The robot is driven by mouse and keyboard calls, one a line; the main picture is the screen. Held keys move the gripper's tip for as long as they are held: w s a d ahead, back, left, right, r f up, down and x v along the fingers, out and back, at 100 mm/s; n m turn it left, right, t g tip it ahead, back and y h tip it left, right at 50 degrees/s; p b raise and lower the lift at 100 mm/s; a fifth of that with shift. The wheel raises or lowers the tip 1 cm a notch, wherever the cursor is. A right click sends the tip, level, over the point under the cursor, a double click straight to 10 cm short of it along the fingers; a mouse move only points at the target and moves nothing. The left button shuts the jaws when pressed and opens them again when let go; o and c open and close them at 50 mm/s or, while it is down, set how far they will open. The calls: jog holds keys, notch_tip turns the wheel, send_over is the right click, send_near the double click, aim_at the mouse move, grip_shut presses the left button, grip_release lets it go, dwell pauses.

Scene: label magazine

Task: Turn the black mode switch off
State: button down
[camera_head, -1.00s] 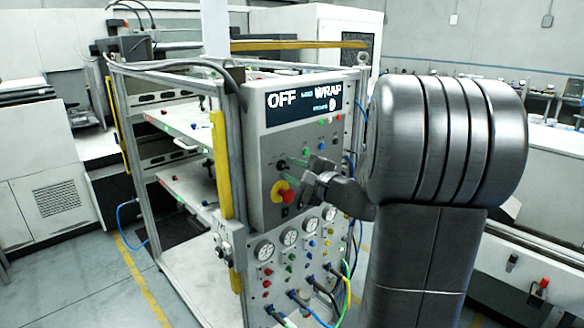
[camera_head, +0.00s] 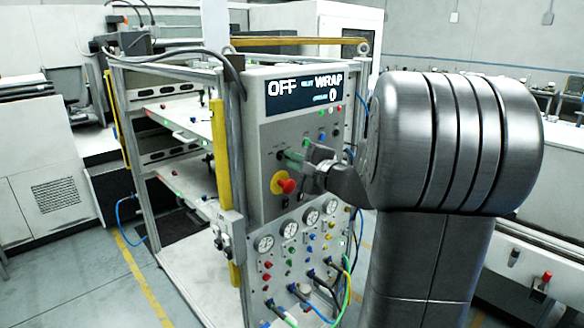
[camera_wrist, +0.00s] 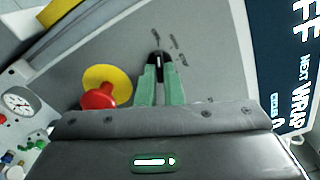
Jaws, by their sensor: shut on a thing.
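The black mode switch (camera_wrist: 158,62) is a small dark knob with a white mark on the grey panel face. In the wrist view it sits between the tips of the green fingers of my gripper (camera_wrist: 159,70), which are shut on it. In the head view my gripper (camera_head: 290,156) reaches the panel from the right, and its fingers and the arm largely hide the switch. The display (camera_head: 304,92) above reads "OFF" and "WRAP"; the wrist view shows "NEXT WRAP" on it. Small marks surround the switch, too small to read.
A red emergency button (camera_head: 288,186) on a yellow disc sits just below the switch, close beside my fingers in the wrist view. Gauges (camera_head: 264,243), coloured buttons and cables fill the lower panel. A yellow post (camera_head: 222,155) stands at the left edge.

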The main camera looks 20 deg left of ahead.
dwell(0.3)
jog(key=c, duration=1.6)
grip_release()
jog(key=shift+o, duration=0.2)
jog(key=b+v, duration=0.3)
jog(key=v, duration=1.1)
jog(key=shift+a, duration=0.2)
jog(key=p+x, duration=0.3)
jog(key=x, duration=1)
jog(key=shift+w+a, duration=0.2)
jog(key=shift+a, duration=0.05)
